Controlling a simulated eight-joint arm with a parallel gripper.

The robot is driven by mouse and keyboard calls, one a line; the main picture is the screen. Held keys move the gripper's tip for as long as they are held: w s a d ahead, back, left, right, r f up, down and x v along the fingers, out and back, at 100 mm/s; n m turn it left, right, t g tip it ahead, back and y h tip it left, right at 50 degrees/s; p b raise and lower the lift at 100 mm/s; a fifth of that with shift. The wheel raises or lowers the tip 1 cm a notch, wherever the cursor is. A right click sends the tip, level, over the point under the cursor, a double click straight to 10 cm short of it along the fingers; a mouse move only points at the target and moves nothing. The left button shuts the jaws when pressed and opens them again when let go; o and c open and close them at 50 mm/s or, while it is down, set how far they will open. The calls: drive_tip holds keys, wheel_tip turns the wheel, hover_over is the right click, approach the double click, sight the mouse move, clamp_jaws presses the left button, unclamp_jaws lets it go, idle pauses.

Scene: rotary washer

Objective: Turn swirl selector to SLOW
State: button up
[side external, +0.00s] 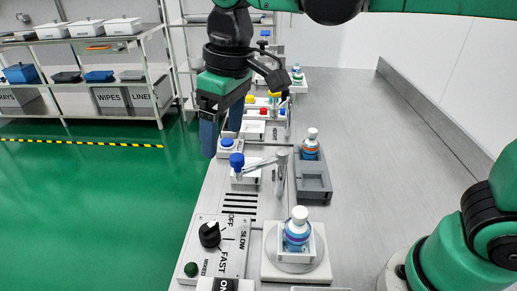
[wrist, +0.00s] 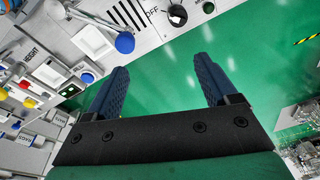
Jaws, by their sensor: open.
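The swirl selector (side external: 209,234) is a black knob with a small white mark on a pale panel (side external: 233,262) at the lower left of the side view. OFF, SLOW and FAST are printed around it. The white mark seems to be on its upper side, toward OFF, but is too small to read surely. The knob also shows at the top of the wrist view (wrist: 177,16). My gripper (side external: 222,143) is open and empty, fingers pointing down, above the left bench edge and well beyond the knob. In the wrist view its two blue fingers (wrist: 163,68) are wide apart.
A green button (side external: 191,269) sits near the knob. A blue button (side external: 226,142) is near my fingers. The bench's right side is clear.

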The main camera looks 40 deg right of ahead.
drive_tip(key=n+g, duration=0.2)
hover_over(208, 226)
drive_tip(key=f, duration=0.1)
drive_tip(key=shift+h, duration=0.3)
drive_tip(key=f, duration=1)
drive_tip(key=shift+w+d+f, duration=0.15)
drive_tip(key=shift+d, duration=0.05)
drive_tip(key=shift+a+f, duration=0.15)
drive_tip(key=shift+f, duration=2.95)
clamp_jaws()
drive_tip(key=shift+m, duration=0.3)
